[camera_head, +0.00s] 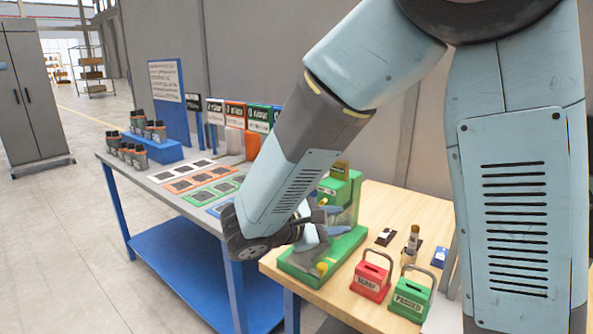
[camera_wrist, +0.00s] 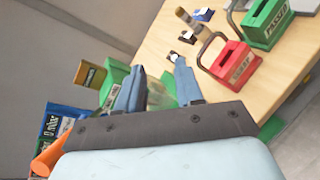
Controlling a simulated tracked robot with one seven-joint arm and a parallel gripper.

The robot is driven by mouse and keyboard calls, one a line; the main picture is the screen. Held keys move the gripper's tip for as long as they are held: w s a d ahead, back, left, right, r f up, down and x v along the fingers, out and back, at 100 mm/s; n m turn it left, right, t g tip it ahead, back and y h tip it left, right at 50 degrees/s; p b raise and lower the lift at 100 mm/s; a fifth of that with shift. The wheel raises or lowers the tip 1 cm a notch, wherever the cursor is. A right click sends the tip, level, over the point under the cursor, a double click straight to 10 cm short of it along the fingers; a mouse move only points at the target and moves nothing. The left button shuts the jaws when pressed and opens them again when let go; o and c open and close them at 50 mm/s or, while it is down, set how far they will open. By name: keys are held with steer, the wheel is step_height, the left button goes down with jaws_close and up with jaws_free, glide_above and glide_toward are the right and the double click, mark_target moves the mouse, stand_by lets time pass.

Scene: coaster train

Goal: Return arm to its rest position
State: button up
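My arm reaches down in front of the benches in the head view. My gripper (camera_head: 322,222) is beside the green test stand (camera_head: 340,250) on the wooden bench. In the wrist view my gripper (camera_wrist: 157,64) shows two blue fingers standing apart with nothing held between them. Part of the green stand (camera_wrist: 112,82) shows behind the fingers. My forearm and wrist hide part of the stand and of the grey bench in the head view.
A red box (camera_head: 371,278) and a green "PASSED" box (camera_head: 410,297) stand on the wooden bench (camera_head: 395,210) to the right of the gripper. The grey bench (camera_head: 150,178) holds coloured mats and dark cylindrical parts (camera_head: 133,153). Open floor (camera_head: 50,230) lies at left.

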steer(key=s+d+r+m+g+y, duration=0.3)
steer(key=s+d+m+g+y, duration=0.35)
steer(key=d, duration=0.65)
steer(key=s+d+r+m+t+y, duration=0.2)
steer(key=s+r+m+t+y, duration=0.2)
steer(key=m, duration=0.5)
steer(key=s+r+y, duration=0.1)
steer(key=s+y, duration=0.1)
steer(key=s, duration=0.1)
steer(key=shift+s+d+r+m, duration=0.35)
steer(key=shift+r, duration=0.05)
